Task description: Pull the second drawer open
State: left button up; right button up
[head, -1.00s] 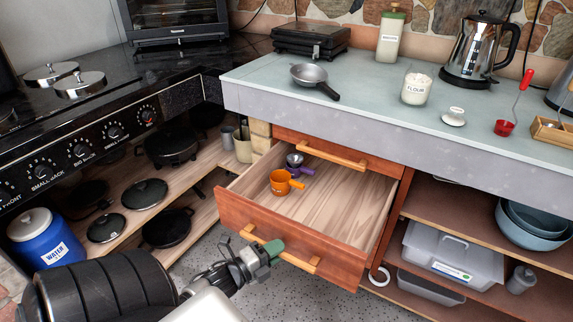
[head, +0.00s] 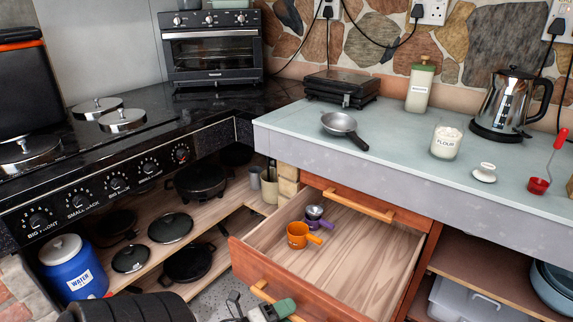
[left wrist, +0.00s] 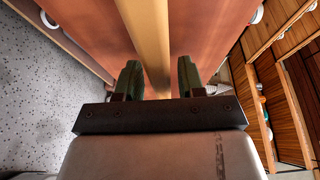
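The second drawer (head: 350,250), with a reddish wood front, is pulled well out below the shut top drawer (head: 330,187). Inside it lie an orange cup (head: 299,235) and a metal cup with a purple handle (head: 315,213). My left gripper (head: 272,311) is at the drawer's wooden handle, low in the head view. In the left wrist view the handle bar (left wrist: 149,30) runs between the two fingers (left wrist: 159,80), with narrow gaps beside it, so the gripper looks open around it. The lower drawer front is cut off in the head view. My right gripper is not seen.
A black stove (head: 110,160) stands at the left, with pans and a blue water container (head: 72,270) on shelves below. The counter (head: 390,150) above holds a small pan (head: 338,123), a flour jar (head: 445,142) and a kettle (head: 503,105). Open shelves (head: 490,260) lie to the right.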

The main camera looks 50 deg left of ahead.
pick_arm(q)
jog(key=shift+o, duration=0.3)
jog(key=shift+s, duration=0.1)
jog(key=s+a, duration=0.1)
jog(key=s, duration=0.9)
jog(key=shift+s+a, duration=0.25)
jog(key=shift+a, duration=0.1)
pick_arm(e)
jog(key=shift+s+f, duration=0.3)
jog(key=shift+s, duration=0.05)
